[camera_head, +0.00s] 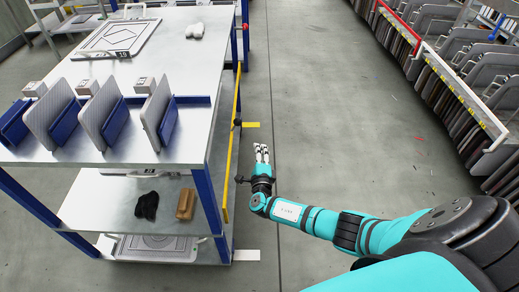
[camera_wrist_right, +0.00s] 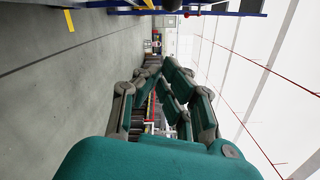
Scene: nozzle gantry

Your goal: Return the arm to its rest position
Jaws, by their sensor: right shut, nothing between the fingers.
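My right arm (camera_head: 305,217) is teal and black and reaches in from the lower right of the head view. Its gripper (camera_head: 261,152) is shut and empty, over the floor just right of the table's yellow edge strip, apart from the table. In the right wrist view the gripper's fingers (camera_wrist_right: 165,95) show in the middle, with blurred shelving beyond them and nothing held. My left gripper is in neither view.
A workbench (camera_head: 140,50) with blue posts and upright grey plates (camera_head: 100,112) stands at left. Its lower shelf (camera_head: 92,210) holds a black cloth (camera_head: 147,206) and a brown block (camera_head: 186,204). Racks of panels (camera_head: 470,90) line the right. The aisle floor (camera_head: 320,100) between is clear.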

